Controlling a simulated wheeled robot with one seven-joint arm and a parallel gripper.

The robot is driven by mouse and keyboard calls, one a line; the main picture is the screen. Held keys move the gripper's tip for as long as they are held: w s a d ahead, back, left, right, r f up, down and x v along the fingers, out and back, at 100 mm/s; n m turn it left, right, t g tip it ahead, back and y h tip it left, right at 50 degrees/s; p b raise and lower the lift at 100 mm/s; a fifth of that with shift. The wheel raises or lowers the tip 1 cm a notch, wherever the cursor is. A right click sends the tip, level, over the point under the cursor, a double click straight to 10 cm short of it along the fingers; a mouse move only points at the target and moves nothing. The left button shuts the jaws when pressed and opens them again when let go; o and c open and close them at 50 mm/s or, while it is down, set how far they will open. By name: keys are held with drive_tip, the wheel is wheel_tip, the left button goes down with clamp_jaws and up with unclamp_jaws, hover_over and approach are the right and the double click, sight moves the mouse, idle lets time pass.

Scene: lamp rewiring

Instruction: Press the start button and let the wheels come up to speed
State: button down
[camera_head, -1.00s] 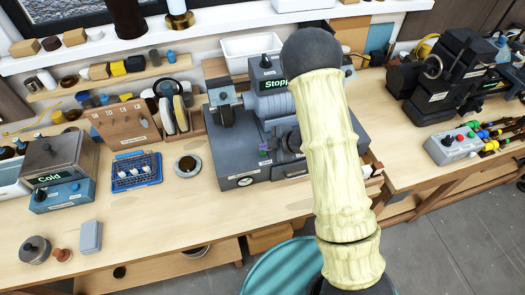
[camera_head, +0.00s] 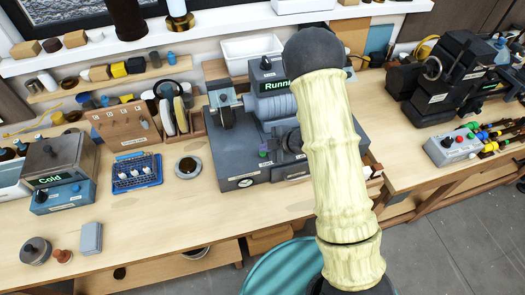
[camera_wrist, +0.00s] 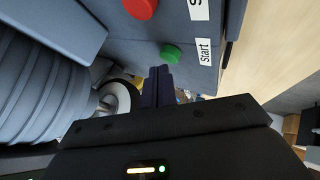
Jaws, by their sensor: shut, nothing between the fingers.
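The grey-blue wheel machine (camera_head: 240,143) stands on the bench, partly hidden behind my cream-covered arm. Its small display (camera_head: 278,86) shows green text that begins "Runni", with the rest cut off by my arm. In the wrist view the green button (camera_wrist: 171,53) sits beside a "Start" label (camera_wrist: 204,52). A red button (camera_wrist: 141,8) is at the top edge. My gripper (camera_wrist: 160,72) is shut and empty, with its fingertips just below the green button. I cannot tell whether they touch it.
Left of the machine are a dark round dish (camera_head: 187,167), a blue rack (camera_head: 136,171) and a box reading "Cold" (camera_head: 60,165). A black machine (camera_head: 440,75) and a grey control box (camera_head: 453,146) stand to the right.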

sight(266, 154)
drive_tip(key=shift+r, duration=0.4)
wheel_tip(266, 154, up, 5)
drive_tip(key=p, duration=0.4)
idle(0.9)
